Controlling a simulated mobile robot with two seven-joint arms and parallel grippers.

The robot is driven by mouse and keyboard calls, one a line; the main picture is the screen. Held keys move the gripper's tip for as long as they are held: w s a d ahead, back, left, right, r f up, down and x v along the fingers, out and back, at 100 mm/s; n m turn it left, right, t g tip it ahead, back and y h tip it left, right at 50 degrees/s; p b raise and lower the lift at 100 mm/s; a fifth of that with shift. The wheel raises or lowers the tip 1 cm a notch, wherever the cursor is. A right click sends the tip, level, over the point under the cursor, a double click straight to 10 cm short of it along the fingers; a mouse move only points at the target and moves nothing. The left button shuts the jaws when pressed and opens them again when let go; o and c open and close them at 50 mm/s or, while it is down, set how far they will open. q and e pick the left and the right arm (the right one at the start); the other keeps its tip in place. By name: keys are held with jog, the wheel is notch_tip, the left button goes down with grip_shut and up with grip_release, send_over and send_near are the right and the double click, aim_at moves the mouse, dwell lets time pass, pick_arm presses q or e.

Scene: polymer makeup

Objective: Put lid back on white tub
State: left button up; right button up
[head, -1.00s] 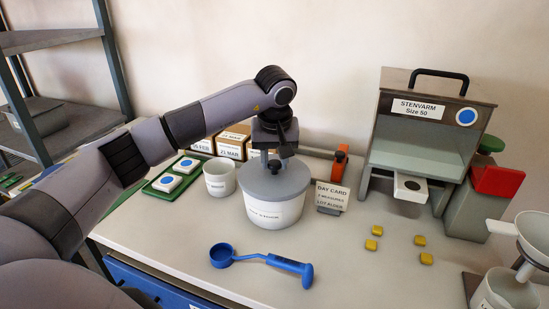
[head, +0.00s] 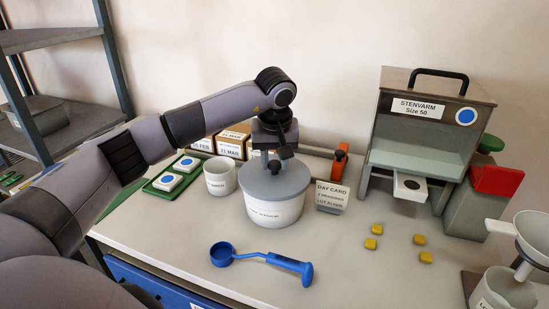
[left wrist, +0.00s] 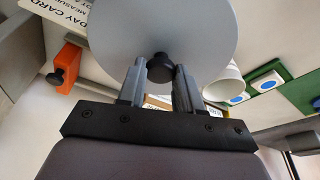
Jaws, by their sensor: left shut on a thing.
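The white tub (head: 272,214) stands upright on the bench near the middle of the head view. Its grey lid (head: 256,184) lies across the tub's top and looks level; I cannot tell whether it is fully seated. My left gripper (head: 274,165) comes down from above and is shut on the lid's dark knob. In the left wrist view the two fingers hold the knob (left wrist: 160,66) at the middle of the grey disc, which hides the tub below. My right gripper does not show.
A small white pot (head: 220,179) stands close left of the tub, and a day card (head: 330,197) close right. A blue scoop (head: 262,260) lies in front. Yellow cubes (head: 370,243) and the Stenvarm machine (head: 425,135) are at right. Small boxes (head: 230,143) stand behind.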

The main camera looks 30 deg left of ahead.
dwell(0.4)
pick_arm(q)
jog(key=o, duration=1.6)
jog(key=shift+r+p, duration=1.15)
jog(key=shift+r, duration=0.25)
jog(key=shift+r+p, duration=0.5)
jog(key=shift+r, duration=1.65)
